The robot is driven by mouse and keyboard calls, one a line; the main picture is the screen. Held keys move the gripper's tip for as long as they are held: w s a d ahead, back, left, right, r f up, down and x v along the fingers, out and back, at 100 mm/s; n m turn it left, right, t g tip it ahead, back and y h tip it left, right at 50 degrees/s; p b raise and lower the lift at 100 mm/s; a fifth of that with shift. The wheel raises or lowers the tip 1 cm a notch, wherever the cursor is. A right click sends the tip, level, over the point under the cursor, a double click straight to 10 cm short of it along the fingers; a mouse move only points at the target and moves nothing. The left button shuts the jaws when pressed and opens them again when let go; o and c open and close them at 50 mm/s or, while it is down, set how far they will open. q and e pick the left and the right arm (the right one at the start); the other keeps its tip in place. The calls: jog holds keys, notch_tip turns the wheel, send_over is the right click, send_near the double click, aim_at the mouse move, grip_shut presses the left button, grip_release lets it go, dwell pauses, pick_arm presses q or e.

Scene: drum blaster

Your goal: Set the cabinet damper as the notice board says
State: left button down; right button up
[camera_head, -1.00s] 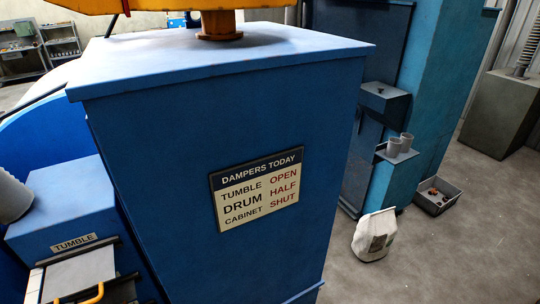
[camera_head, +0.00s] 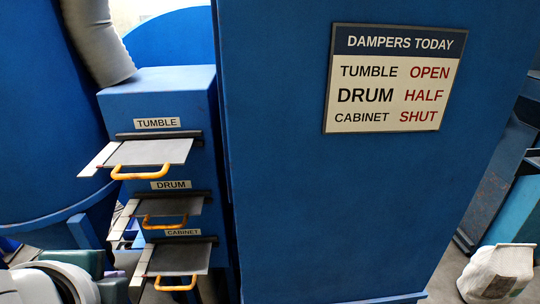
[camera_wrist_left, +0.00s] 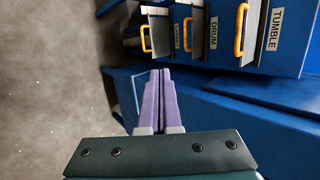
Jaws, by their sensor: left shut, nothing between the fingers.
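The notice board (camera_head: 396,79) on the blue cabinet side reads tumble open, drum half, cabinet shut. On the blue box to its left, three damper plates with yellow handles stick out, one above another: tumble (camera_head: 150,153), drum (camera_head: 168,206) and cabinet (camera_head: 180,260) at the bottom. All three plates are drawn out to some extent. In the left wrist view the cabinet damper's yellow handle (camera_wrist_left: 143,39) is at the upper left. My left gripper (camera_wrist_left: 160,74) is shut and empty, its purple fingers apart from the handles. My right gripper is not in view.
A grey hose (camera_head: 100,40) enters the top of the damper box. A blue ledge lies beside my fingers in the wrist view. A white sack (camera_head: 498,273) stands on the floor at right. Open grey floor (camera_wrist_left: 50,80) shows left in the wrist view.

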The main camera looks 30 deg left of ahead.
pick_arm(q)
jog(key=w+a+f+m+t+y+b, duration=0.2)
jog(key=f+m+b, duration=0.2)
jog(key=f+b, duration=0.7)
jog(key=w+a+f+m+t+y+b, duration=0.1)
jog(key=w+a+f+m+t+b, duration=0.3)
jog(key=f+b, duration=0.7)
jog(key=m+t+b, duration=0.3)
jog(key=m+b, duration=0.8)
jog(key=b, duration=1.2)
send_near(204, 254)
jog(key=shift+d+f, duration=0.1)
jog(key=shift+f, duration=0.25)
jog(key=b+x, duration=0.3)
jog(key=x, duration=0.3)
jog(key=shift+w+f, duration=0.2)
jog(key=shift+w, duration=0.1)
jog(key=x, duration=0.4)
jog(key=shift+s+r+b, duration=0.1)
jog(key=shift+r+b, duration=0.2)
jog(key=shift+b, duration=0.1)
jog(key=shift+s+f, duration=0.15)
jog(key=shift+f, duration=0.05)
